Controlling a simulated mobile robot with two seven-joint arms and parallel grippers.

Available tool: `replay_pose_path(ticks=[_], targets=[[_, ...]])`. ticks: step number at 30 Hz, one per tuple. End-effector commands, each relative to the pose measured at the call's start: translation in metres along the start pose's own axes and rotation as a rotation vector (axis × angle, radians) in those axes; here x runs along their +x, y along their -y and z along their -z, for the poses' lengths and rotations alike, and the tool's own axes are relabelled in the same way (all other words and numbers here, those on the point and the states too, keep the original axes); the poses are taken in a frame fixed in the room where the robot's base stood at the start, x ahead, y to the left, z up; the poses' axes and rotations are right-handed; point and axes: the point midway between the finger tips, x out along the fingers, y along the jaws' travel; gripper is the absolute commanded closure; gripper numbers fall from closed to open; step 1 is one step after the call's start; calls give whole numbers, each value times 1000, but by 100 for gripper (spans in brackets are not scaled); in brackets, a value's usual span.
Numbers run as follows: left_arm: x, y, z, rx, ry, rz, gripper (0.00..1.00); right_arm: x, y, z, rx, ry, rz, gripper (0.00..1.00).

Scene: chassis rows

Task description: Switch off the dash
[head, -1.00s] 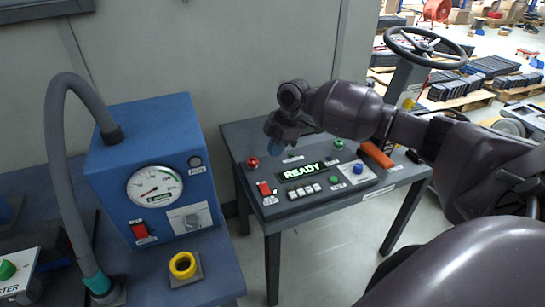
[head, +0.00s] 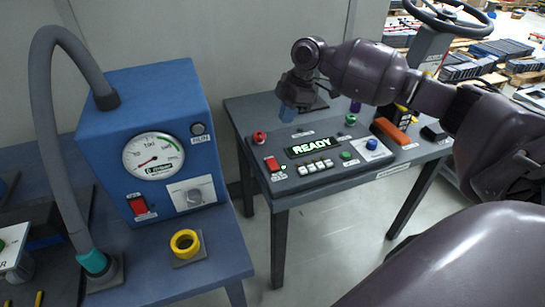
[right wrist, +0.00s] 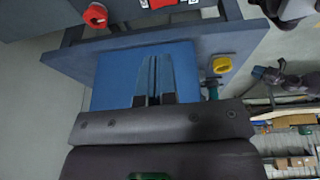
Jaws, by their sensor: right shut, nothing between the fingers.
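The dash (head: 325,180) is a dark sloped console on a small table, with a lit green READY display (head: 312,146). A red rocker switch (head: 272,164) sits at its left end, with a red knob (head: 259,138) behind it. In the right wrist view, the rocker (right wrist: 160,3) is cut by the top edge and the knob (right wrist: 95,15) is beside it. My right gripper (head: 287,113) is shut and empty, with blue fingertips pointing down. In the head view it appears above the dash's back left part, apart from the switch. Its fingers show in the right wrist view (right wrist: 153,85). My left gripper is out of view.
A blue gauge box (head: 140,100) with its own red switch (head: 138,205) and grey hose (head: 60,150) stands on the left bench. A yellow ring (head: 185,242) is in front of it. An orange handle (head: 391,131) is right of the dash. A gap separates bench and table.

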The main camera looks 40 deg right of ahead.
Motion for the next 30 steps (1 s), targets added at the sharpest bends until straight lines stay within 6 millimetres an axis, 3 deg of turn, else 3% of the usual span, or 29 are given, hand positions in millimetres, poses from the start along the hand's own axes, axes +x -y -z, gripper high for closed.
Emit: replay_pose_path(ticks=[17, 23, 30], targets=[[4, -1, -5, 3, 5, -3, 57, 2, -2, -1, -1, 1, 1, 100], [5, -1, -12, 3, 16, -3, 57, 25, -1, -1, 0, 2, 6, 100], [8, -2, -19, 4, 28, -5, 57, 68, -1, -2, 0, 2, 6, 100]])
